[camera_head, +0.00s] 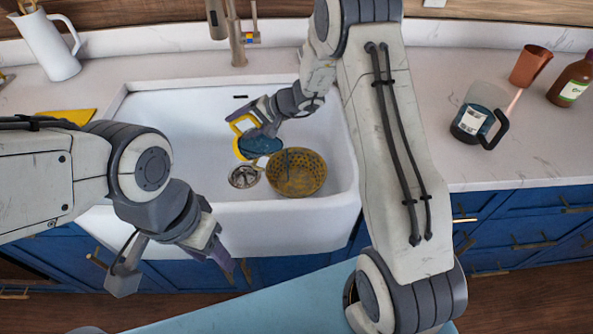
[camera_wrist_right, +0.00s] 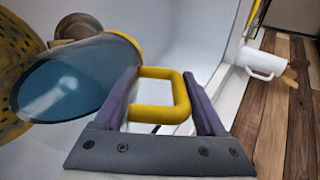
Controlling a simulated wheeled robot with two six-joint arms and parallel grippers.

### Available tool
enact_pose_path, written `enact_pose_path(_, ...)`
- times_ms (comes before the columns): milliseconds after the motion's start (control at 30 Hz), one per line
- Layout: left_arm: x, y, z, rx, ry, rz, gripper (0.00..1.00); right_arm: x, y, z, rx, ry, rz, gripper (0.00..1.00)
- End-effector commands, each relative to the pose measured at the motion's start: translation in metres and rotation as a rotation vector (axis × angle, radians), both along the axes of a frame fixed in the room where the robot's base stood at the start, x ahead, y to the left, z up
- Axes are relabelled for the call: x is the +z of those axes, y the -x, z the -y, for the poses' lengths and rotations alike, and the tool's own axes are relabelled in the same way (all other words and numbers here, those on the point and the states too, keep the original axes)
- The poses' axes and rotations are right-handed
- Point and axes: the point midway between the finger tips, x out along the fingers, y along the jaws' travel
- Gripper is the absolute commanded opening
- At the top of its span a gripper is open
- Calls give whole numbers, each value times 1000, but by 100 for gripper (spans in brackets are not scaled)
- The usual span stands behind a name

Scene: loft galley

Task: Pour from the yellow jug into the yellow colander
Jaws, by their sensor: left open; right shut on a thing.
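The yellow jug (camera_head: 262,146) is held over the sink, up and left of the colander. Its yellow handle (camera_wrist_right: 160,113) shows between the fingers in the right wrist view, and a large blue round face (camera_wrist_right: 75,85) shows beside it; I cannot tell how far the jug is tilted. My right gripper (camera_head: 250,118) is shut on the handle. The yellow colander (camera_head: 297,172), full of holes, sits in the sink, and part of it shows at the left edge of the right wrist view (camera_wrist_right: 14,60). My left gripper (camera_head: 178,270) is open and empty in front of the sink.
The white sink (camera_head: 165,120) has a drain (camera_head: 244,176) left of the colander and a faucet (camera_head: 237,40) behind. A white pitcher (camera_head: 48,42) stands at the back left. On the right counter are a dark-handled carafe (camera_head: 474,122), a copper cup (camera_head: 530,65) and a brown bottle (camera_head: 571,82).

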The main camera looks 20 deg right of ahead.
Motion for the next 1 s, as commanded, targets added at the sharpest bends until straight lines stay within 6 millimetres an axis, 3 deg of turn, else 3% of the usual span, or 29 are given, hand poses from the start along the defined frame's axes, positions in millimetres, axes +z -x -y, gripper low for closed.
enact_pose_path(1000,-14,0,0,0,0,0,50,2,4,7,0,-88,56,0)
